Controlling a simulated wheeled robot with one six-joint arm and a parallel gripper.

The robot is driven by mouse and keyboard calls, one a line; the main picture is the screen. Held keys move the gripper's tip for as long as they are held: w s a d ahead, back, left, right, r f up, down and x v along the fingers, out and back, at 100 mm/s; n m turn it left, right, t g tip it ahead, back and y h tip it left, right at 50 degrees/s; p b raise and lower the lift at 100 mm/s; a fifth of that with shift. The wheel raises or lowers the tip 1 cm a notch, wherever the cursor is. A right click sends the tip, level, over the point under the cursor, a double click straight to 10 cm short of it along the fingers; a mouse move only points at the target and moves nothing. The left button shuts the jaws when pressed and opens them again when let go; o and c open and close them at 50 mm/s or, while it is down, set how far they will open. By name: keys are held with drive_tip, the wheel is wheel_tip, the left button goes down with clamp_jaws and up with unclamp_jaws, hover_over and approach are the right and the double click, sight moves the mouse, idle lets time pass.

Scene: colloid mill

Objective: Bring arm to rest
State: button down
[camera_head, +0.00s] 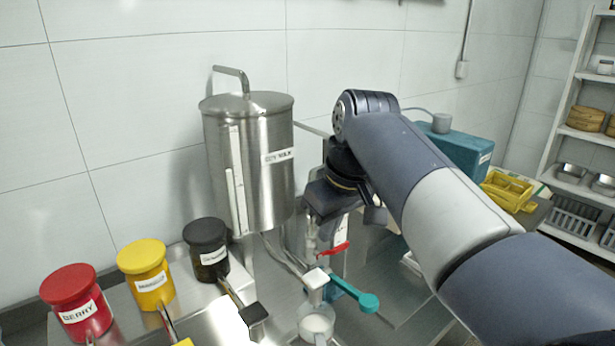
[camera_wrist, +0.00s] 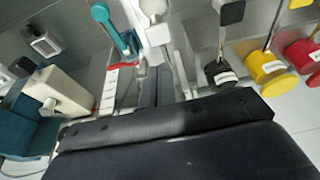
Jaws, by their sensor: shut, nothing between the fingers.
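My arm reaches in from the right of the head view, bends at the top and points down at the wrist. My gripper (camera_head: 326,205) is a dark block at its end, beside the lower right of the steel soy milk tank (camera_head: 262,185). The fingers are shut and empty. A red-handled valve (camera_head: 334,249) and a teal-handled lever (camera_head: 356,293) are just below it. In the wrist view the dark gripper body fills the bottom, and the teal lever (camera_wrist: 107,25) shows beyond it. Whether the gripper touches the machine cannot be told.
Red (camera_head: 76,298), yellow (camera_head: 146,272) and black (camera_head: 206,247) lidded jars stand at the left. A white-filled cup (camera_head: 317,322) is at the front. A teal machine (camera_head: 450,150) and a yellow tray (camera_head: 508,190) lie behind my arm. Shelves (camera_head: 585,130) stand far right.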

hover_over(319, 280)
drive_tip(key=f, duration=0.6)
drive_tip(key=shift+s+d+b, duration=0.15)
drive_tip(key=shift+s+b, duration=0.05)
drive_tip(key=shift+b, duration=0.15)
drive_tip(key=b, duration=0.2)
drive_tip(key=shift+w+a+f+b, duration=0.2)
drive_tip(key=shift+w+f+b, duration=0.05)
drive_tip(key=shift+b, duration=0.1)
drive_tip(key=p+v, duration=0.1)
drive_tip(key=v, duration=0.7)
drive_tip(key=shift+r, duration=0.3)
